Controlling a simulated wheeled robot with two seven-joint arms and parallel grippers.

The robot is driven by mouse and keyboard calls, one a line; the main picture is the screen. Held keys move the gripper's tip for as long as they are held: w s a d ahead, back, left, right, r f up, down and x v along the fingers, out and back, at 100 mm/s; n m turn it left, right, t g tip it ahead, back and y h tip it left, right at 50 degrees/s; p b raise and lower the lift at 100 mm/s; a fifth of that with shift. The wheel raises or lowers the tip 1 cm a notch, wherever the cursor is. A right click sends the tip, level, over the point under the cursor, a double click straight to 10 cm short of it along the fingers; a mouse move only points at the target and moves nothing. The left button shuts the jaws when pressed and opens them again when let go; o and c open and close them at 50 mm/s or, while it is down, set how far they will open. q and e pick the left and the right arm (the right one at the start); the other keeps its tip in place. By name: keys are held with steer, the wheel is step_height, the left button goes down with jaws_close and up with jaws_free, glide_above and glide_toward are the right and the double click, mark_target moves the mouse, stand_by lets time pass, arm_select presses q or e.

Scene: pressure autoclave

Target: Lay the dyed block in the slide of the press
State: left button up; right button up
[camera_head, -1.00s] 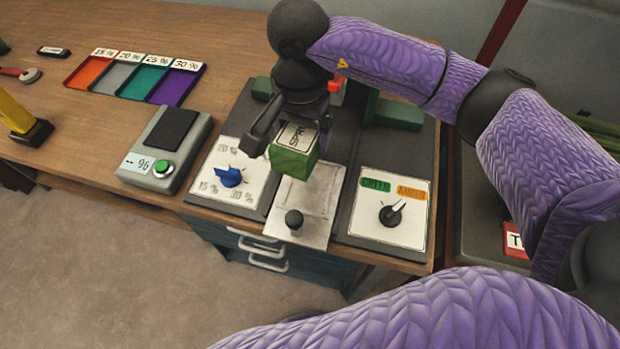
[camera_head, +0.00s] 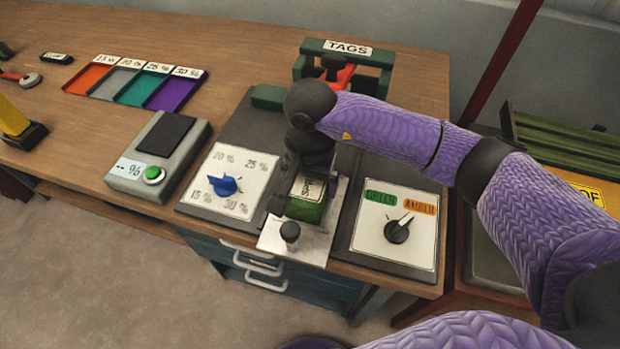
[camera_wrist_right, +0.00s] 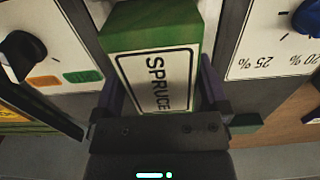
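The dyed block (camera_head: 308,208) is green, with a white label on top. In the right wrist view the block (camera_wrist_right: 160,75) shows its label reading "SPRUCE". My right gripper (camera_head: 302,190) is over the press slide and shut on the block, with a finger along each side of it in the wrist view. The slide (camera_head: 310,245) is a pale metal plate with a black knob (camera_head: 290,232) at its front. The block is low over the plate, behind the knob; I cannot tell whether it touches. My left gripper is not in view.
A percentage dial (camera_head: 224,186) is left of the slide and a green/amber selector (camera_head: 397,232) is right of it. A green TAGS rack (camera_head: 345,55) is behind.

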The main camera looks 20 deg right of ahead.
mark_target(310, 180)
steer(key=shift+r, duration=0.2)
step_height(310, 180, up, 12)
steer(key=p, duration=0.2)
stand_by(1.0)
